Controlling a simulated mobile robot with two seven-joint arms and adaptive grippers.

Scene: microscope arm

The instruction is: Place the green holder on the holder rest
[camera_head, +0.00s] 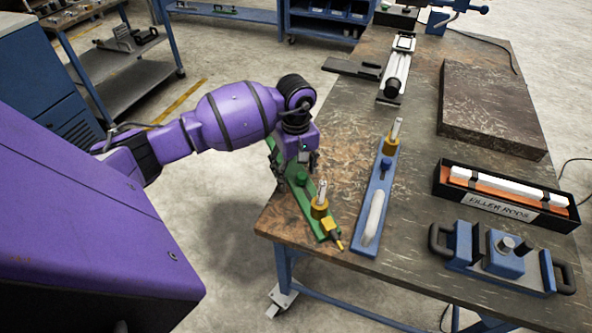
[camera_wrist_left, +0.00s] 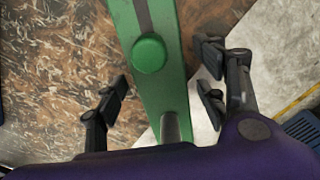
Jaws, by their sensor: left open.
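The green holder (camera_head: 304,196) is a long green bar at the table's left edge, with a green knob and a brass fitting and yellow tip at its near end. My left gripper (camera_head: 298,168) is over its far part, which the wrist hides in the head view. In the left wrist view the green holder (camera_wrist_left: 158,82) runs between the spread fingers of my left gripper (camera_wrist_left: 163,98), with visible gaps on both sides. I cannot tell which thing is the holder rest.
A filler rods box (camera_head: 505,207) and a blue clamp-like device (camera_head: 503,262) with black handles lie at the right. A dark slab (camera_head: 492,105) and a slide device (camera_head: 397,70) lie farther back. The wooden tabletop (camera_head: 425,155) has bare room in the middle.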

